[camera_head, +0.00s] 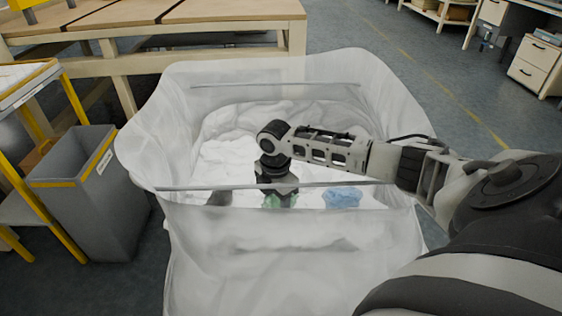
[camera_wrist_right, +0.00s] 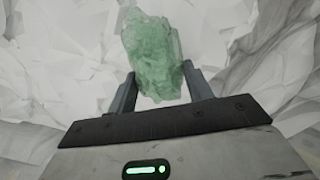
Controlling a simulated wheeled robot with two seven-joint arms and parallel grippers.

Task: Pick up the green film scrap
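The green film scrap (camera_head: 280,200) is low inside the large translucent bag-lined bin (camera_head: 300,237), seen hazily through the front wall in the head view. My right gripper (camera_head: 278,193) reaches down into the bin right over it. In the right wrist view the crumpled, pale green scrap (camera_wrist_right: 153,55) sits between the two fingers of my right gripper (camera_wrist_right: 160,72), which appear to touch it on both sides. It sticks out well past the fingertips. My left gripper is not in view.
A blue scrap (camera_head: 342,197) lies right of the green one, on white wadding (camera_head: 228,157). A thin bar (camera_head: 330,185) crosses the bin's front. A grey waste bin (camera_head: 95,195) stands left, with a wooden bench (camera_head: 150,12) behind.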

